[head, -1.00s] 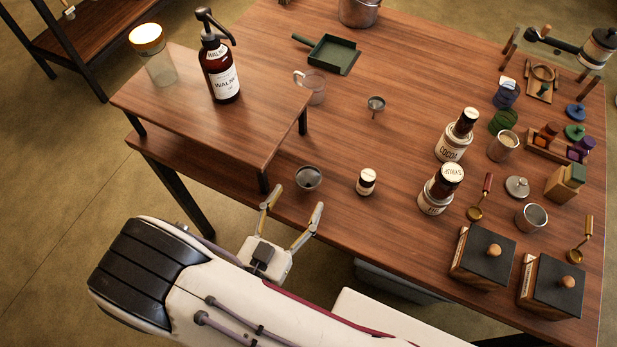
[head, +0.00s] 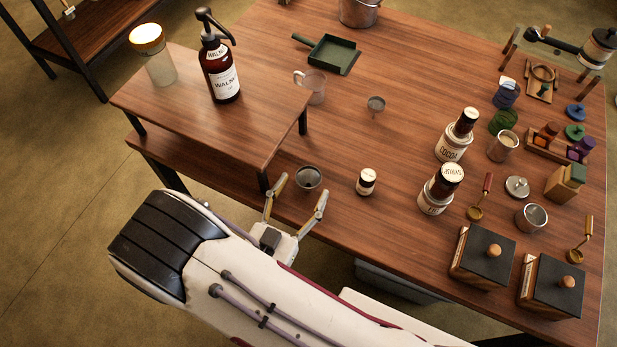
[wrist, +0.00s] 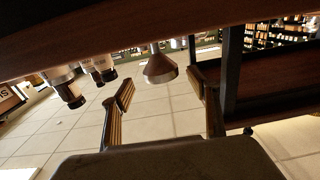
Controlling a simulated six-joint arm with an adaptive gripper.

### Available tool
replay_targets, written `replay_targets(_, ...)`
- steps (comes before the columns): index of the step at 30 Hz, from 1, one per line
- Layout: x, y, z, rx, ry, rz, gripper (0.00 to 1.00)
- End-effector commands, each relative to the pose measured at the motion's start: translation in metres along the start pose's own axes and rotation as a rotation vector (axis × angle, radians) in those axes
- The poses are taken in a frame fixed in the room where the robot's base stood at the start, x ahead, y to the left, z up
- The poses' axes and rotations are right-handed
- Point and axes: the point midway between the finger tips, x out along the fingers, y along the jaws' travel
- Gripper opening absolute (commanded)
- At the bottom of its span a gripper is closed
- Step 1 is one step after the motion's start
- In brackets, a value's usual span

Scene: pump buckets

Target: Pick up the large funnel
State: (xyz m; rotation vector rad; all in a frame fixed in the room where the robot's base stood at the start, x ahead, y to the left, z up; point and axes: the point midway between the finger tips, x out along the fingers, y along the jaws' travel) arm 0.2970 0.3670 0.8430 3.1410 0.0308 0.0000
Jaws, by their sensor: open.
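The large funnel (head: 308,178) is a dark metal cone with its wide mouth up, near the table's front edge, just right of the raised shelf's front leg. My gripper (head: 302,187) is open and reaches in from the front edge, its fingertips on either side of the funnel's near part in the head view. In the wrist view, where the table is at the top, the funnel (wrist: 160,66) shows between and beyond the two open fingers. I see no contact. A smaller funnel (head: 376,103) stands farther back.
The raised wooden shelf (head: 235,130) with a pump bottle (head: 221,75) and a jar (head: 153,62) is close on the left. A small labelled jar (head: 366,182) stands right of the large funnel. Several jars, cups and boxes crowd the right side.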

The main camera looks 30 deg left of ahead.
Motion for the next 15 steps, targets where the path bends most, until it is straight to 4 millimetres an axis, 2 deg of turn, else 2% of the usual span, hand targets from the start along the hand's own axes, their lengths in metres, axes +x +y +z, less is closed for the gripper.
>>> replay_targets(9, 0.03, -0.001, -0.001, 0.001, 0.0, 0.002, 0.6)
replay_targets(15, 0.041, -0.002, -0.001, 0.001, 0.0, 0.0, 0.6)
